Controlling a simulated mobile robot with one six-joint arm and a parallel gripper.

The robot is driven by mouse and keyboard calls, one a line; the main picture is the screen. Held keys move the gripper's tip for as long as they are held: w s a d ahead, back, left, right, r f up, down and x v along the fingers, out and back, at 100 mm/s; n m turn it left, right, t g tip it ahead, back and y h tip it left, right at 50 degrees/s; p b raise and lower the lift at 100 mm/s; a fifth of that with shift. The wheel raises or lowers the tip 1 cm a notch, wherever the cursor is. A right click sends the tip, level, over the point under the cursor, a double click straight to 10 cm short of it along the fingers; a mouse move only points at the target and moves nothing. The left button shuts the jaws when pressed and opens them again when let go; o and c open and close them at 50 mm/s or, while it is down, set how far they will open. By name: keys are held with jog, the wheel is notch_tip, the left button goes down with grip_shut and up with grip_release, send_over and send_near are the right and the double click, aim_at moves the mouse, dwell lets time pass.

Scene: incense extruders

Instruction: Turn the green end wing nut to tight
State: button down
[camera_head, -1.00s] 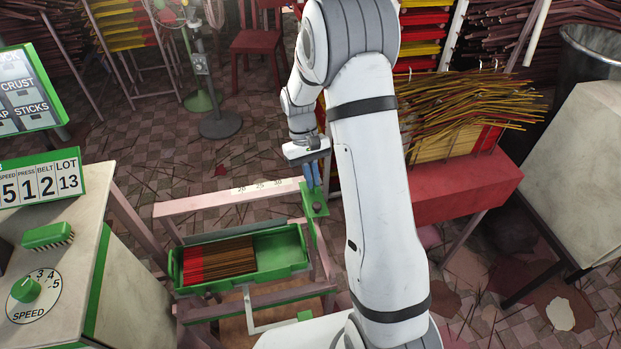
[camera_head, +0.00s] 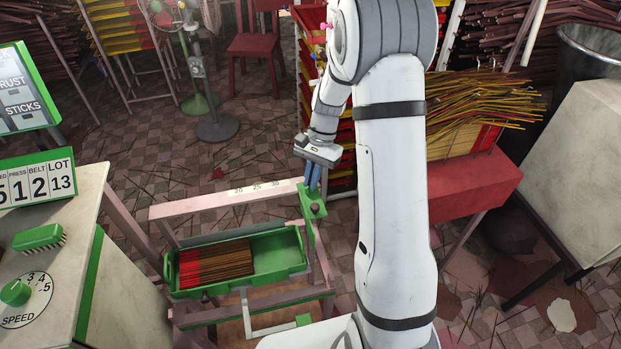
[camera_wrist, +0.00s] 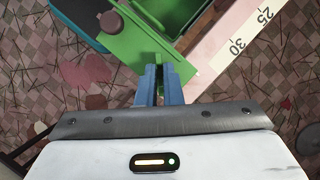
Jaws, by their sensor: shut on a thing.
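The green end bracket (camera_head: 315,204) stands at the right end of the pale rail with the printed scale, and a dark round knob sits on it. In the wrist view the green end piece (camera_wrist: 135,45) lies just beyond my fingers, with the dark knob (camera_wrist: 112,22) at upper left. My gripper (camera_head: 312,184) points down at the bracket. In the wrist view its blue fingers (camera_wrist: 158,85) are close together, shut on a small part at the edge of the green end. That part, seemingly the wing nut, is mostly hidden, and its turn angle cannot be told.
A green tray (camera_head: 285,252) with red and brown sticks lies in the frame below the rail (camera_head: 210,200). A counter with a speed dial (camera_head: 28,298) is at left. A red bench (camera_head: 470,200) with incense sticks stands to the right of my arm.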

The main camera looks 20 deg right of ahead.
jog(key=m, duration=0.2)
jog(key=m+t, duration=0.1)
jog(key=m, duration=0.1)
jog(key=shift+d+m+t+y, duration=0.1)
jog(key=shift+m+t+y, duration=0.2)
jog(key=shift+y, duration=0.1)
jog(key=shift+s+m+t, duration=0.1)
jog(key=shift+m+t, duration=0.5)
jog(key=shift+m, duration=1)
jog(key=shift+y, duration=0.3)
jog(key=c, duration=1.6)
grip_release()
jog(key=v, duration=0.7)
jog(key=shift+s+d+r+b, duration=0.1)
jog(key=shift+d+r+b, duration=0.05)
jog(key=shift+r+b, duration=0.2)
jog(key=shift+r, duration=0.15)
